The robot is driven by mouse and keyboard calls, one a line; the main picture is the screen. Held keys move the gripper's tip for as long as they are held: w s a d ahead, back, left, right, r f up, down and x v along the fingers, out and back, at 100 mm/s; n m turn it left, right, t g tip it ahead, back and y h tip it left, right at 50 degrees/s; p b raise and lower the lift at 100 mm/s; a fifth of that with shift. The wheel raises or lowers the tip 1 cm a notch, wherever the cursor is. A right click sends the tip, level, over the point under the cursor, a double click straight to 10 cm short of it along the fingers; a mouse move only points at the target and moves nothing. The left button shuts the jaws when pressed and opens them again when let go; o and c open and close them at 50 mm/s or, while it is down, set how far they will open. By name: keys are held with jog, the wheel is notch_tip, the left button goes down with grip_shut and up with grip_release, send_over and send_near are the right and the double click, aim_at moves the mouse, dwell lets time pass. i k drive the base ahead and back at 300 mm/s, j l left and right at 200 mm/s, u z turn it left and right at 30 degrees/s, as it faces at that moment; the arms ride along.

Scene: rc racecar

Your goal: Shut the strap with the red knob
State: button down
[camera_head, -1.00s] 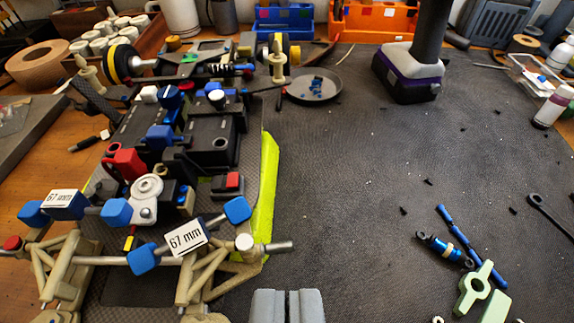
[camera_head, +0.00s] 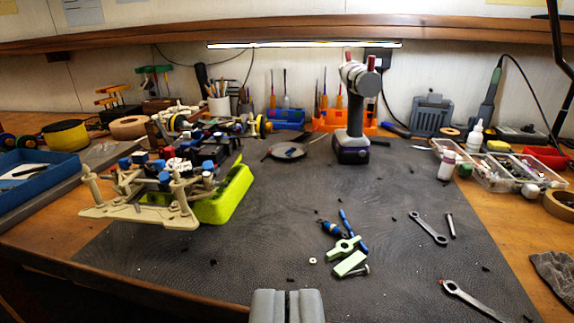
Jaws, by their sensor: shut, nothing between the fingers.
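A cordless drill (camera_head: 352,140) stands at the back centre near a small round dish (camera_head: 287,151). Pale green parts (camera_head: 345,255), a blue shock and wrenches (camera_head: 428,229) lie on the dark mat at right. The mat's middle is mostly clear.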

aim_at(161, 134)
jog(key=j+z, duration=0.2)
jog(key=j, duration=0.45)
jog(key=j+z, duration=0.15)
jog(key=j, duration=0.5)
jog(key=j+z, duration=0.2)
jog(key=j, duration=0.5)
jog(key=j+z, duration=0.15)
jog(key=j, duration=0.5)
jog(key=k+j+z, duration=0.2)
jog(key=j, duration=0.4)
jog(key=i+j+z, duration=0.1)
jog(key=i+j, duration=0.1)
jog(key=j, duration=0.1)
